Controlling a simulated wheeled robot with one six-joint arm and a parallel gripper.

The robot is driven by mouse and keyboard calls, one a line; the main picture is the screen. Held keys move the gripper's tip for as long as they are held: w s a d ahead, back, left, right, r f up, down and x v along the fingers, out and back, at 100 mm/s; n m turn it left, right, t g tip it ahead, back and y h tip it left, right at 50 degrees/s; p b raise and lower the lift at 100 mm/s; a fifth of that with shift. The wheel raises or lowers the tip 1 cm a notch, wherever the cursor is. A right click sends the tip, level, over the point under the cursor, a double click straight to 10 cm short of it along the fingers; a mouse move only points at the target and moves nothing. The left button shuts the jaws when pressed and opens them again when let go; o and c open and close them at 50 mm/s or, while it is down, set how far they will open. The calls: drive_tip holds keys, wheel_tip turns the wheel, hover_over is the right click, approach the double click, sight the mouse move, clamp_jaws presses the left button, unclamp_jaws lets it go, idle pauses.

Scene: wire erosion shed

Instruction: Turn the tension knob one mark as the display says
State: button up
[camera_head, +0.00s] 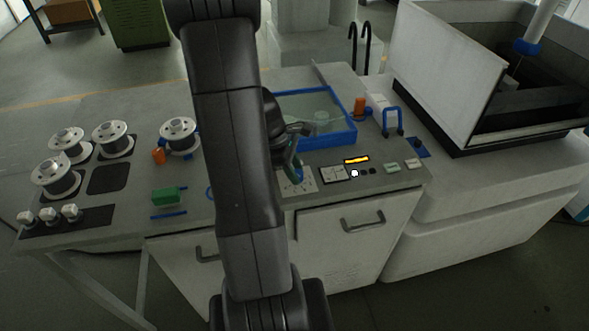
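The control panel's small display (356,160) glows yellow-orange near the bench's front edge; its text is too small to read. Left of it, a pale marked plate (307,184) lies on the bench top. A small blue part (299,174), possibly the tension knob, shows at that plate's back, partly hidden by my gripper. My gripper (296,168) points down over this plate, just left of the display. Its fingers are seen nearly side-on, so I cannot tell their opening or whether they touch the knob. My dark arm covers the bench to the left.
A blue-rimmed tray (352,134) stands right behind my gripper. Several wire spools (180,134) and a green block (166,195) are at left. A blue handle-shaped item (393,120) and a large open tank (455,80) are at right. Small buttons (354,173) sit below the display.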

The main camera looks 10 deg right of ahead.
drive_tip(key=c, duration=0.3)
drive_tip(key=shift+c, duration=0.2)
drive_tip(key=shift+m, duration=0.3)
drive_tip(key=m+g+y, duration=0.1)
drive_tip(key=m, duration=0.2)
drive_tip(key=shift+w, duration=0.1)
drive_tip(key=shift+d+m+g+y+p, duration=0.1)
drive_tip(key=shift+m+g+y+p, duration=0.35)
drive_tip(key=shift+m, duration=1.55)
drive_tip(key=o, duration=1)
